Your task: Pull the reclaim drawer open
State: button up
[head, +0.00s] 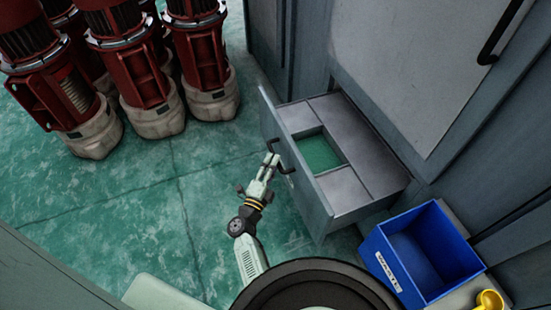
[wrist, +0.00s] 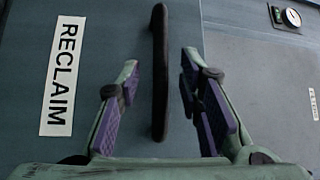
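The reclaim drawer (head: 309,200) stands pulled out from the grey cabinet in the head view, its inside showing from above. Grey panels surround a square opening with green in it. In the wrist view the drawer front (wrist: 40,160) carries a white RECLAIM label (wrist: 60,80). Its dark bar handle (wrist: 159,75) runs upright between my two fingers. My gripper (wrist: 160,68) is open, with a visible gap on each side of the handle. In the head view my gripper (head: 270,161) is at the handle (head: 286,170), on the drawer's outer side.
A blue bin (head: 400,275) stands right of the drawer, with a yellow object (head: 488,302) beside it. Several red hoist motors (head: 140,75) on pale bases stand at upper left. The green floor (head: 150,190) left of the drawer is clear.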

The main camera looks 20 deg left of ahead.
jog(key=s+f, duration=0.1)
jog(key=s, duration=0.8)
jog(key=shift+f, duration=0.1)
